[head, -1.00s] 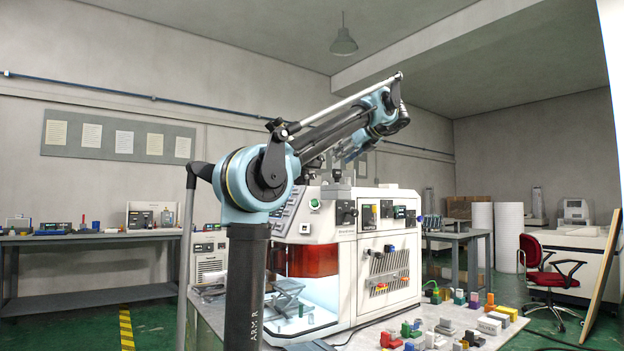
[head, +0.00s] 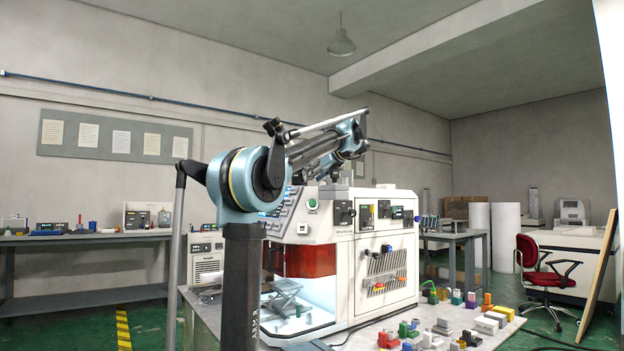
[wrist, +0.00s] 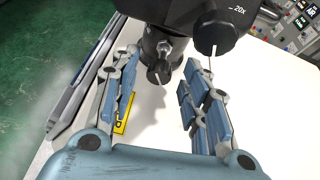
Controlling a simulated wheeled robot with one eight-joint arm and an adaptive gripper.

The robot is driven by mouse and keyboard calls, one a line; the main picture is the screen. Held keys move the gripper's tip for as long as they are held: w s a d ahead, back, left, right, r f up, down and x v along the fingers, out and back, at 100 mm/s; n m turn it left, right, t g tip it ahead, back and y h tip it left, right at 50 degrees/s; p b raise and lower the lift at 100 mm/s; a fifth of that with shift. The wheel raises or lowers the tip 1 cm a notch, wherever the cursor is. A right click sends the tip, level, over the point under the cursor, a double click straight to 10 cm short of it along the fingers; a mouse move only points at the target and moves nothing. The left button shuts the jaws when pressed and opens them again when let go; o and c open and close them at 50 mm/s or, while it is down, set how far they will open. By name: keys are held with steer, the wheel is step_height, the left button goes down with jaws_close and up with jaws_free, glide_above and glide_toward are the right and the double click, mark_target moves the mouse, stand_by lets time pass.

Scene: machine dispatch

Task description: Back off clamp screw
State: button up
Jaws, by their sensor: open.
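In the wrist view my gripper (wrist: 161,62) is open, with one blue-padded finger on each side. A small black screw knob (wrist: 160,73) with a pale mark sits between the fingertips, under a dark round collar. The fingers stand apart on either side of it, and I cannot tell whether either touches it. I take this knob for the clamp screw.
A yellow label (wrist: 125,112) lies on the white surface below the left finger. A dark housing (wrist: 165,10) fills the top of the wrist view. Colored blocks (head: 408,328) crowd the table at the machine's front right. A red chair (head: 540,268) stands farther right.

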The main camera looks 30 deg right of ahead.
steer(key=shift+w+f, duration=0.1)
steer(key=shift+w, duration=0.15)
jaws_close()
stand_by(0.3)
steer(key=n+h, duration=0.2)
steer(key=n, duration=0.1)
steer(key=shift+a+n+h, duration=0.3)
steer(key=n+h, duration=0.1)
steer(key=n, duration=0.1)
steer(key=n+t+h, duration=0.1)
steer(key=n, duration=0.1)
steer(key=shift+a+f, duration=0.15)
steer(key=shift+a, duration=0.05)
stand_by(0.3)
